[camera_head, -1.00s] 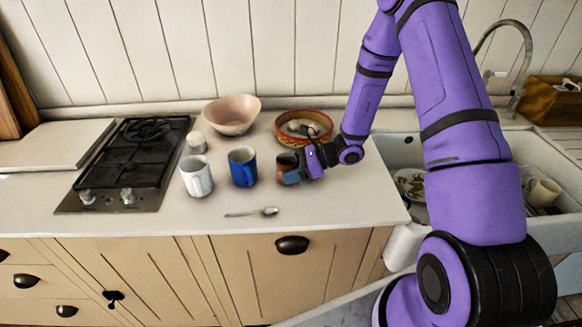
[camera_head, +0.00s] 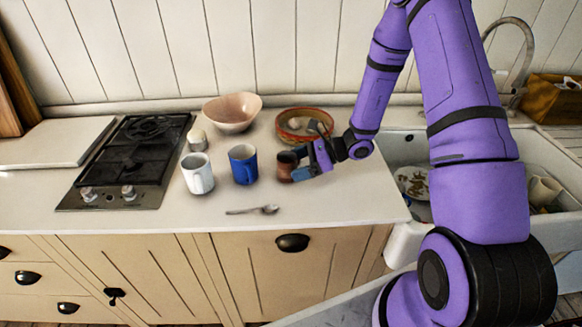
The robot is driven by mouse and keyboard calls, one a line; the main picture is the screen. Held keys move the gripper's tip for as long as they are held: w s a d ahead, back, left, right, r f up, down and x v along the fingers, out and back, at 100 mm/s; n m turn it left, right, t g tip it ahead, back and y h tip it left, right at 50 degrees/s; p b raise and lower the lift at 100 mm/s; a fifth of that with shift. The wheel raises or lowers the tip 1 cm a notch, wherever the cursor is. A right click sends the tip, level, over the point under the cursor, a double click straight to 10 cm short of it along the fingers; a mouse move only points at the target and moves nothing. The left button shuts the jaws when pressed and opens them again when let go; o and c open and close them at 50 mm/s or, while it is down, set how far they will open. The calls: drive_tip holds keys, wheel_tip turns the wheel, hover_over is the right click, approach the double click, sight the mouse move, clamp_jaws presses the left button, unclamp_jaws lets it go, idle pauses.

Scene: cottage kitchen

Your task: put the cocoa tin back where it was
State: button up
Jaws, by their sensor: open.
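The cocoa tin, which I take to be the small dark brown cylinder (camera_head: 285,168), stands upright on the counter just right of the blue mug. My gripper (camera_head: 299,163) is open at the right side of it, with its fingers pointing left toward it. The fingers hide part of the tin's right edge. I cannot tell whether a finger still touches it.
The blue mug (camera_head: 243,165) and white mug (camera_head: 198,175) stand left of the tin. A spoon (camera_head: 252,210) lies in front. A pink bowl (camera_head: 232,114) and a round red-rimmed dish (camera_head: 283,135) stand behind. An egg in a cup (camera_head: 197,138) sits near the hob (camera_head: 125,165). The sink (camera_head: 400,150) is right.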

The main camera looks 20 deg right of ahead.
drive_tip(key=v, duration=0.9)
drive_tip(key=shift+s+r, duration=0.1)
drive_tip(key=shift+r, duration=0.25)
drive_tip(key=s+a+r+n+g+h, duration=0.25)
drive_tip(key=s+r+n, duration=0.3)
drive_tip(key=r, duration=0.35)
drive_tip(key=s+a+r+n+g+h, duration=0.25)
drive_tip(key=s+r+n, duration=0.3)
drive_tip(key=r, duration=0.35)
drive_tip(key=s+d+r+n+t+h, duration=0.1)
drive_tip(key=s+r+n+t+h, duration=0.5)
drive_tip(key=s+r+n, duration=0.4)
drive_tip(key=s+r+h, duration=0.1)
drive_tip(key=s+r, duration=0.2)
drive_tip(key=s, duration=0.2)
drive_tip(key=shift+r+n+h, duration=0.2)
drive_tip(key=shift+n+h, duration=0.1)
drive_tip(key=shift+h, duration=0.1)
drive_tip(key=shift+s+d, duration=0.15)
